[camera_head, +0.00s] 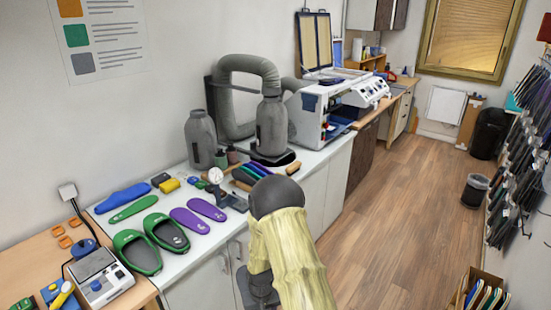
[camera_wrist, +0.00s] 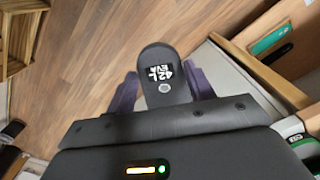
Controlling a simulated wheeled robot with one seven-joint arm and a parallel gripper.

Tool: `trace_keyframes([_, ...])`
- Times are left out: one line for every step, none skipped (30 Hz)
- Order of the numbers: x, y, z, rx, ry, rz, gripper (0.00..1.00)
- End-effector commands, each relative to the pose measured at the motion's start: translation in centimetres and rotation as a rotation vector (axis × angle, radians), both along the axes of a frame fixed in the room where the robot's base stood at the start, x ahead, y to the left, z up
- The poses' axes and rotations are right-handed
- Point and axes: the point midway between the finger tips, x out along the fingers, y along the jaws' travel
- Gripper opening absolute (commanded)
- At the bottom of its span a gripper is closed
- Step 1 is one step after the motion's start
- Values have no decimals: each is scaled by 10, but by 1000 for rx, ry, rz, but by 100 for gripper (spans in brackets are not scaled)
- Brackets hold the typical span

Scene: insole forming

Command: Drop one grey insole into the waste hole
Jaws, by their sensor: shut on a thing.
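In the wrist view my gripper (camera_wrist: 164,90) has its two purple fingers shut on the sides of a dark grey insole (camera_wrist: 154,55), marked "42 L EVA". The insole's rounded end sticks out past the fingertips, over wood floor and beside a pale counter edge. Its other end is hidden by the gripper body. In the head view my forearm hides most of the gripper and the insole. I cannot make out a waste hole for certain in either view.
On the white counter lie green-rimmed shells with dark insides (camera_head: 137,252), purple insoles (camera_head: 190,220) and a blue one (camera_head: 122,197). Grey bottles (camera_head: 200,140) and a thick hose (camera_head: 240,65) stand behind. A bin (camera_head: 474,191) stands across the clear floor (camera_head: 400,215).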

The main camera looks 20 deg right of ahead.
Motion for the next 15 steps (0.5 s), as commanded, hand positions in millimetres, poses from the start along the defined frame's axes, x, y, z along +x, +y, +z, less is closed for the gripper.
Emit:
trace_keyframes([0,0,-2,0,1,-1,31])
trace_keyframes([-1,0,-4,0,2,-1,31])
trace_keyframes([-2,0,-9,1,4,-1,31])
trace_keyframes([-3,0,-13,1,5,-2,31])
trace_keyframes([-3,0,-18,2,5,-2,31])
trace_keyframes([-5,0,-28,3,7,-3,31])
trace_keyframes([-6,1,-35,4,7,-3,31])
trace_keyframes([-8,1,-44,5,8,-3,31])
trace_keyframes([-11,2,-57,5,9,-4,31])
trace_keyframes([-13,2,-67,5,10,-4,31])
trace_keyframes([-16,2,-77,5,9,-4,31])
trace_keyframes([-20,2,-91,5,9,-4,31])
trace_keyframes([-22,1,-100,4,9,-4,31])
trace_keyframes([-26,1,-110,4,8,-3,31])
trace_keyframes([-30,2,-121,3,8,-2,31])
